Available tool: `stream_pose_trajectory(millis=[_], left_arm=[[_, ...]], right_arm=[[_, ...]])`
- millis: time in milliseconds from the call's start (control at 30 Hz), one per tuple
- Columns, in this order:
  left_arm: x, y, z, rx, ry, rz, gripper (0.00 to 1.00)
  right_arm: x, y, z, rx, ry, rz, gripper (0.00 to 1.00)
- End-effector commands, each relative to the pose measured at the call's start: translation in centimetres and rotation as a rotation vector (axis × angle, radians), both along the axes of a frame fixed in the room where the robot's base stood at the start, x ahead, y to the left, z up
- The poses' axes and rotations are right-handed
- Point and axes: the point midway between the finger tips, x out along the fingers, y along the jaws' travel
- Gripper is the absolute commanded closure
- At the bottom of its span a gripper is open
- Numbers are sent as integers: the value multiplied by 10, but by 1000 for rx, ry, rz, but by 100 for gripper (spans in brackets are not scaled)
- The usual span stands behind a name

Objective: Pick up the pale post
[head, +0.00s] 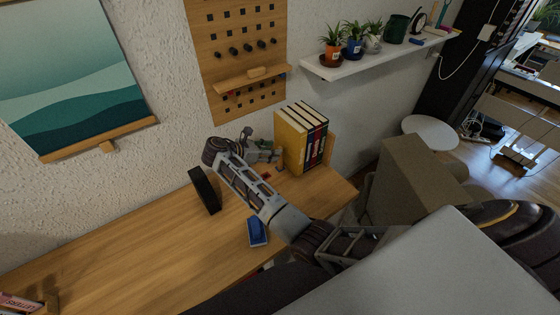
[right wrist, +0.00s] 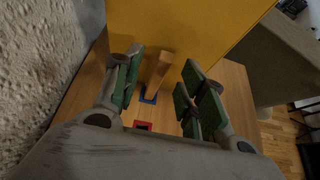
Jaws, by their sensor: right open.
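The pale post (right wrist: 159,72) is a light wooden bar standing at a blue square outline on the desk, in the right wrist view. It stands between the two finger pairs of my right gripper (right wrist: 163,64), which is open, with gaps on both sides. In the head view my right gripper (head: 264,153) is low over the back of the desk, left of the books. My left gripper is not in view.
Upright books (head: 301,139), a yellow one nearest, stand close beyond the gripper. A red square outline (right wrist: 142,126) lies on the desk. A black block (head: 204,190) and a blue object (head: 257,232) are on the wooden desk (head: 150,255). The wall is close behind.

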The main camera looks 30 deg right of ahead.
Motion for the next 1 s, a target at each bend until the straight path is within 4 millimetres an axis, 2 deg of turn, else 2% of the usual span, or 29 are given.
stream_pose_trajectory(millis=[300,833,867,1000], left_arm=[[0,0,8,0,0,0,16],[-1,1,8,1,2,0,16],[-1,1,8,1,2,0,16],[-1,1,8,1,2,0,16]], right_arm=[[1,-29,-15,0,0,-1,59],[1,-32,-17,0,0,-1,59],[1,-32,-17,0,0,-1,60],[1,-32,-17,0,0,-1,78]])
